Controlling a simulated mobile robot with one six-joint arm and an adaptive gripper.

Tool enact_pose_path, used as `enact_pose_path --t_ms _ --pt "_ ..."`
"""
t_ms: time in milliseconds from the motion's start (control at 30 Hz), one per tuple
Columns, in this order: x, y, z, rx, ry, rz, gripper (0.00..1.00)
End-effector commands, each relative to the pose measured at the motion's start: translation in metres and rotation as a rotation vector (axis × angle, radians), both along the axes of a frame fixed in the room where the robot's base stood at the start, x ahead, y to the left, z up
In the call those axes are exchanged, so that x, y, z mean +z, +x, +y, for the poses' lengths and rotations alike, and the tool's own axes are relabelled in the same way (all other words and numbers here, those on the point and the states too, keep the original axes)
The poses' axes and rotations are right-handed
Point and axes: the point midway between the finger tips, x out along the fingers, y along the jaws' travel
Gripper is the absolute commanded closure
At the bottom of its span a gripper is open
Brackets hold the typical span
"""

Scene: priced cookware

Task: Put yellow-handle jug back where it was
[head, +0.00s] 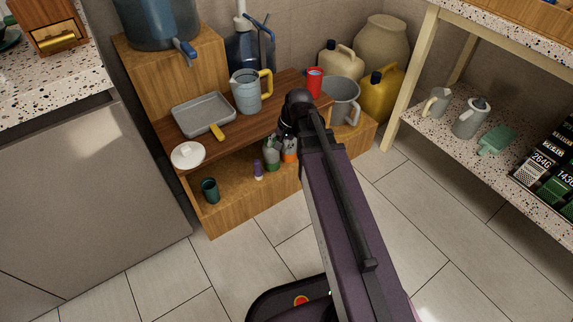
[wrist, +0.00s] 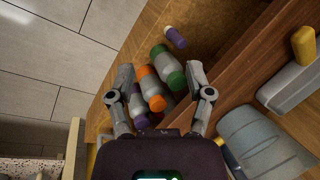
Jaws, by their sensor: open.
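The yellow-handle jug (head: 246,92) is a pale grey-blue jug standing upright on the brown top board of the low wooden shelf unit, its handle to the right. In the wrist view the jug (wrist: 262,140) is at the lower right, partly cut off. My gripper (wrist: 162,82) is open, with its fingers spread and nothing held between them. It faces bottles on the lower shelf, and the jug lies outside its fingers, to the right. In the head view my arm hides most of the gripper, right of the jug.
A grey pan (head: 203,113) with a yellow handle and a white lid (head: 188,155) are left of the jug. A red cup (head: 314,79) and a grey jug (head: 343,100) stand to the right. Capped bottles (wrist: 168,70) and a dark green cup (head: 210,190) stand on the lower shelf.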

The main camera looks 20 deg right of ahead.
Motion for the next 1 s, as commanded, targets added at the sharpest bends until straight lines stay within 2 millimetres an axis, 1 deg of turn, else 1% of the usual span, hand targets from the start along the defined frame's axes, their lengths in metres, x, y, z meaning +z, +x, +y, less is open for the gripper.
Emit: enact_pose_path --t_ms 33,100,200,333,500,1000 --pt "-0.003 -0.019 0.004 0.087 -0.053 -0.002 0.33" --pt "-0.005 -0.036 0.004 0.208 -0.125 -0.004 0.33" --pt "-0.008 -0.055 0.002 0.356 -0.210 0.001 0.33" --pt "-0.009 -0.070 0.000 0.483 -0.281 0.011 0.33" --pt "-0.009 -0.076 -0.002 0.547 -0.314 0.019 0.33" --pt "-0.009 -0.075 -0.002 0.547 -0.313 0.018 0.33"
